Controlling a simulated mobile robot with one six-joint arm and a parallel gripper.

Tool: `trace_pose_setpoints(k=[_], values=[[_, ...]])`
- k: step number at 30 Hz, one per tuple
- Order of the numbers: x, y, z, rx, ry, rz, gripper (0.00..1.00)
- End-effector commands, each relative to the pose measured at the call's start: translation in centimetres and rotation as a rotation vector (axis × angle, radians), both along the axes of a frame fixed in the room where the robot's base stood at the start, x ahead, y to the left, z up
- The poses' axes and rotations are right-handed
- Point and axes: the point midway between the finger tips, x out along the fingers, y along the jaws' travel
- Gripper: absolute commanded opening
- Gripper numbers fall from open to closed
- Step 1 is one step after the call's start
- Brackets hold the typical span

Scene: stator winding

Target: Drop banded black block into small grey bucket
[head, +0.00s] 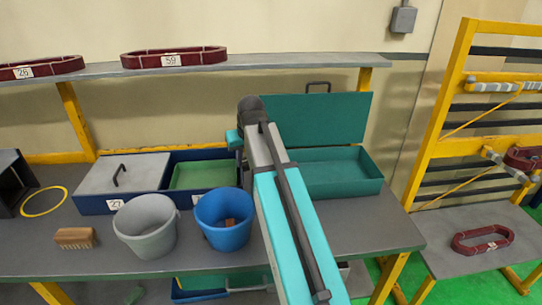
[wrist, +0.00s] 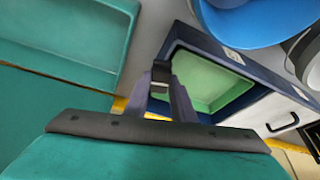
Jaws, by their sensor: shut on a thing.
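The small grey bucket (head: 146,235) stands upright on the bench, left of the blue bucket (head: 223,228). It shows partly at the right edge of the wrist view (wrist: 312,62). My gripper (wrist: 161,88) is shut on the banded black block (wrist: 161,70), a small dark piece with a pale band between the fingertips. My gripper is apart from the grey bucket.
The blue bucket holds something brown. Behind the buckets, the dark blue box has a grey lid (head: 122,178) over its left part and an open green compartment (head: 205,175). An open teal box (head: 345,175) stands right. A brush (head: 75,238) and yellow ring (head: 44,201) lie left.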

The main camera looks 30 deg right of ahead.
Motion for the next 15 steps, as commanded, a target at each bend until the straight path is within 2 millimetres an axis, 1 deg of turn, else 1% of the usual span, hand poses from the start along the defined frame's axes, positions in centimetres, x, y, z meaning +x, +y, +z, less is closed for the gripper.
trace_pose_setpoints(k=[1, 3, 9, 12, 15], values=[[-0.3, 2.0, 0.1, -0.001, -0.002, 0.017, 0.01], [-0.6, 4.3, 0.2, -0.001, -0.003, 0.034, 0.01], [-1.8, 10.4, 0.7, -0.001, -0.005, 0.082, 0.01], [-2.4, 12.7, 0.9, 0.000, -0.006, 0.099, 0.01], [-2.8, 14.2, 1.0, 0.000, -0.005, 0.110, 0.01]])
